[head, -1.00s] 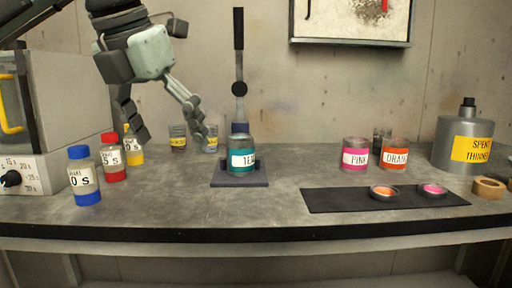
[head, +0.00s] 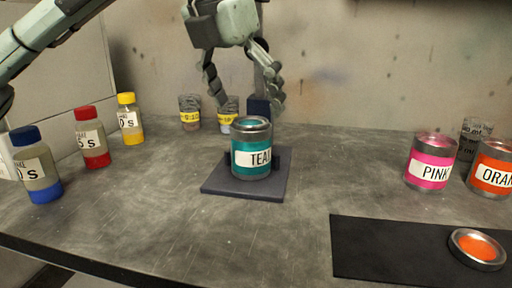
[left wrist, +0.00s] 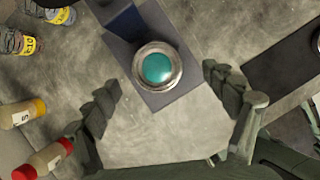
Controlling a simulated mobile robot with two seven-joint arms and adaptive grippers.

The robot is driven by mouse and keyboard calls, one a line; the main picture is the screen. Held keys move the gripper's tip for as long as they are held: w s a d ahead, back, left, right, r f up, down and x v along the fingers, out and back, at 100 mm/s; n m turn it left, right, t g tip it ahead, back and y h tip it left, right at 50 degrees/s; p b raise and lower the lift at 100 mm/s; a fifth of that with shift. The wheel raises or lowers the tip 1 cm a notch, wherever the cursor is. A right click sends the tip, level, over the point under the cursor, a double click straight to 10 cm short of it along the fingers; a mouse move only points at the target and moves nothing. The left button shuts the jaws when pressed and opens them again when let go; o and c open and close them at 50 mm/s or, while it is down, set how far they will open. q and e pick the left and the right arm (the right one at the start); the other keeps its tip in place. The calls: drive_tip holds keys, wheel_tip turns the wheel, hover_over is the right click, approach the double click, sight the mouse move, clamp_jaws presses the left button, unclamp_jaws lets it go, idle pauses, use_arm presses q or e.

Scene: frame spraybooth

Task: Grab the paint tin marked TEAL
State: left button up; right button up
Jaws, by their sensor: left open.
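The paint tin marked TEAL (head: 252,160) stands upright on a dark square base (head: 225,190) near the middle of the bench. Its silver lid rim and round teal top show from above in the left wrist view (left wrist: 157,67). My left gripper (head: 246,98) is open and empty, above and a little behind the tin in the head view. In the left wrist view my left gripper's two fingers (left wrist: 162,98) are spread wide, with the tin between and beyond them, not touched. My right gripper is not in view.
Bottles with blue (head: 37,165), red (head: 91,137) and yellow (head: 129,118) caps stand at left. Two yellow-labelled jars (head: 190,113) stand behind. A pink tin (head: 430,161) and an orange tin (head: 492,169) stand at right, near a black mat (head: 375,250) with an orange lid (head: 477,248).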

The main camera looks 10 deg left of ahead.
sight(249, 121)
use_arm(q)
drive_tip(key=x, duration=0.5)
drive_tip(key=shift+w+a+f, duration=0.1)
drive_tip(key=shift+a+f, duration=0.1)
drive_tip(key=shift+f, duration=0.2)
drive_tip(key=c, duration=1.6)
